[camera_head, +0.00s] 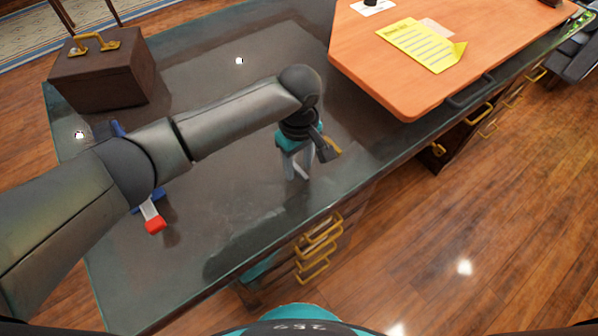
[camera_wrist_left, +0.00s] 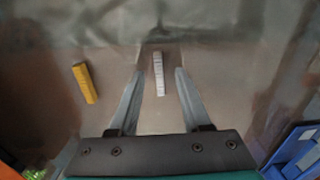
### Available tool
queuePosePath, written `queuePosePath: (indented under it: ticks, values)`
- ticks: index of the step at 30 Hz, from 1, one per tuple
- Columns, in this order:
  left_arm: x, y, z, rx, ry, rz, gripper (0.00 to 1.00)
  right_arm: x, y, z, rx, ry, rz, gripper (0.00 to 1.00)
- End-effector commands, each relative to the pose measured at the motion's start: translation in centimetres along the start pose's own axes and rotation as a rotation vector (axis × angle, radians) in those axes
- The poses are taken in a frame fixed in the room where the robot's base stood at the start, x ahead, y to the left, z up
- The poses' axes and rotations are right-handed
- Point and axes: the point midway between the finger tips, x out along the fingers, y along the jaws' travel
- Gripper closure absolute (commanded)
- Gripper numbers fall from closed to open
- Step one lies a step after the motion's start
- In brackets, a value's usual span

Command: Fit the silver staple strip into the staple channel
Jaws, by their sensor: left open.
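The silver staple strip (camera_wrist_left: 158,74) lies on the glass desktop between the fingertips of my left gripper (camera_wrist_left: 159,88) in the left wrist view. The fingers are open, with a gap on both sides of the strip. In the head view my left gripper (camera_head: 297,170) points down at the desk, and the strip is hard to tell from the fingers. A blue object with a red end (camera_head: 155,226), probably the stapler, lies partly hidden behind my left arm. A blue body also shows in the left wrist view (camera_wrist_left: 292,158). The staple channel is not clearly visible. My right gripper is not in view.
A yellow strip (camera_wrist_left: 86,83) lies beside the silver one. A brown case (camera_head: 100,78) stands at the back left. An orange board (camera_head: 400,90) with a yellow paper (camera_head: 422,45) is at the right. The glass desktop (camera_head: 215,215) is bare in front of my arm.

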Motion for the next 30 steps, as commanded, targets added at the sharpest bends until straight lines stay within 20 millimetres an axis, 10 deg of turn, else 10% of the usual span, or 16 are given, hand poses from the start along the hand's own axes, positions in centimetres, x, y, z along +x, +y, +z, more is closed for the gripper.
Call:
queuePosePath:
  ticks: [7, 20, 30]
  values:
    - [0.05, 0.05, 0.03, 0.001, 0.000, 0.001, 0.53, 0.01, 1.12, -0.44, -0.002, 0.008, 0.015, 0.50]
    - [0.03, 0.05, 0.04, 0.001, 0.000, 0.001, 1.00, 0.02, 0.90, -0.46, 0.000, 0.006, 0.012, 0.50]
    - [0.03, 0.05, 0.04, 0.001, 0.000, 0.001, 1.00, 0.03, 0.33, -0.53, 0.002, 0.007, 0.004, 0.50]
